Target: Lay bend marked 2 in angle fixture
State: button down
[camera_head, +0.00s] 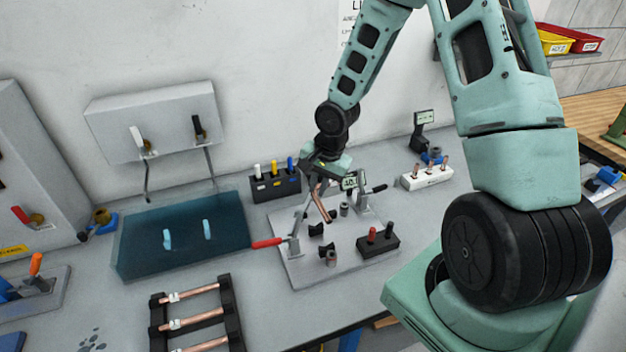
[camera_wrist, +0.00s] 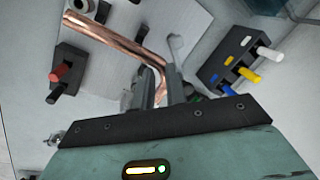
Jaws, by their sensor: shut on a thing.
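My gripper (camera_head: 326,168) hangs above the bench, pointing down, shut on a bent copper tube (camera_head: 321,203). In the wrist view the copper bend (camera_wrist: 118,40) runs from upper left to a corner, then down to the fingers (camera_wrist: 172,92). No number is readable on it. The angle fixture appears to be the light grey plate (camera_head: 296,273) with black blocks (camera_head: 316,230), a small display (camera_head: 350,182) and a red-handled clamp (camera_head: 267,243). The bend is over the plate's back part. I cannot tell whether it touches anything there.
A black rack (camera_head: 232,305) at front left holds several tagged copper tubes. A black holder (camera_head: 379,247) with red and dark pegs stands on the plate's right.

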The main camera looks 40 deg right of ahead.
notch_tip(320, 180, down, 9)
jog(key=b, duration=0.7)
jog(key=shift+f+b, duration=0.15)
jog(key=shift+b, duration=0.15)
jog(key=shift+s+f+b, duration=0.45)
jog(key=shift+f+b, duration=0.05)
jog(key=shift+f, duration=0.15)
dwell(0.9)
jog(key=c, duration=1.3)
grip_release()
jog(key=shift+c, duration=0.2)
jog(key=shift+f, duration=0.1)
jog(key=shift+d+r, duration=0.1)
jog(key=shift+r, duration=0.45)
notch_tip(320, 180, up, 18)
jog(key=s, duration=0.2)
jog(key=shift+d+f, duration=0.15)
jog(key=shift+d, duration=0.3)
